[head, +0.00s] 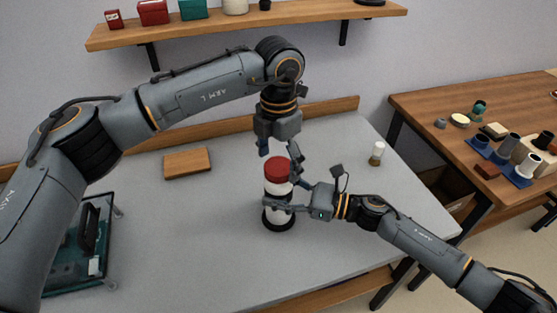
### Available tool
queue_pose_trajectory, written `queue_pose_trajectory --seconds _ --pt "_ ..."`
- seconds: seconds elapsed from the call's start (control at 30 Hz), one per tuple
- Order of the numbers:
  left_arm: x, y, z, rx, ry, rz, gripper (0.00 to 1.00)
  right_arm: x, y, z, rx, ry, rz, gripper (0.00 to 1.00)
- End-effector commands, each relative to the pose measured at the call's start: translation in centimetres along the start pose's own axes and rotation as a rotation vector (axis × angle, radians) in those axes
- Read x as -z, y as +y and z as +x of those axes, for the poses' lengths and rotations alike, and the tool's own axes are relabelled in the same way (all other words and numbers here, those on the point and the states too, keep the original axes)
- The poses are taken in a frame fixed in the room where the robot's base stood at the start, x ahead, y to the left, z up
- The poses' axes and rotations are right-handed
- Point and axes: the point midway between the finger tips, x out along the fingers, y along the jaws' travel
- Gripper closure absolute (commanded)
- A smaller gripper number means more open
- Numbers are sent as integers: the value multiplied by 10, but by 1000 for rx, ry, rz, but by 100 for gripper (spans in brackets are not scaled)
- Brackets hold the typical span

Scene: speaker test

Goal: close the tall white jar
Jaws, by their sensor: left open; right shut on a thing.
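The tall white jar (278,189) stands upright on the grey table, with a red lid (276,170) on its top and a black part around its foot. I cannot tell whether the lid is fully tightened. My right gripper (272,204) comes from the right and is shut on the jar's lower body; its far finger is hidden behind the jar. My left gripper (280,155) points down just above the red lid. It is open and empty, with one finger on each side above the lid.
A wooden block (187,163) lies at the back left. A teal case (92,240) is at the left. A shelf (290,22) hangs above; a wooden side table (440,108) holds several items.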

Motion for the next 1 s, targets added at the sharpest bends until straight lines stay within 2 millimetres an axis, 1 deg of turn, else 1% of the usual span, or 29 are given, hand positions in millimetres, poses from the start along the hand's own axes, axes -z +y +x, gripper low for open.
queue_pose_trajectory --seconds 0.17,0.4,0.53,0.7,1.0 --pt "-1 0 -28 -3 -4 0 17 0 0 0 0 0 1 100" --pt "-1 0 -79 -3 -4 0 17 0 0 0 0 0 1 100" --pt "-1 0 -100 -1 -3 0 17 0 0 0 0 0 1 100" --pt "0 0 -115 -1 -1 -1 17 0 0 0 0 0 1 100" --pt "0 0 -117 0 0 0 17 0 0 0 0 0 1 100"
